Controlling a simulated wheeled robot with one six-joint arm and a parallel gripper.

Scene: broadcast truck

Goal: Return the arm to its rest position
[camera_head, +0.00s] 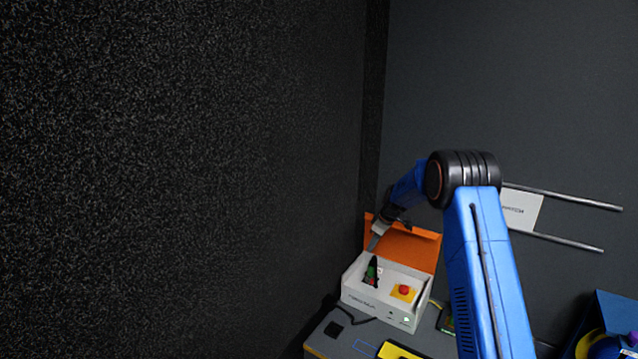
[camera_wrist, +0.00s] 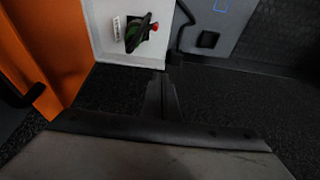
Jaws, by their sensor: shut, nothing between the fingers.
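My blue arm (camera_head: 485,265) rises from the lower right in the head view and bends at a black joint toward the back left. My gripper (camera_head: 373,242) points down above the left part of a white box (camera_head: 384,317) with an open orange lid. It is shut and empty. In the wrist view the shut fingers (camera_wrist: 163,85) show at the centre, and the white box (camera_wrist: 103,45) is at the top. A dark switch handle with green and red parts (camera_head: 371,272) stands in the box below the gripper; it also shows in the wrist view (camera_wrist: 138,33).
The orange lid (camera_head: 418,249) stands up behind the box. A red button on a yellow plate (camera_head: 403,290) is at the box's right. A dark speckled wall (camera_head: 180,180) is close on the left. Two metal rails (camera_head: 570,201) are on the back wall. A yellow item (camera_head: 396,351) lies in front.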

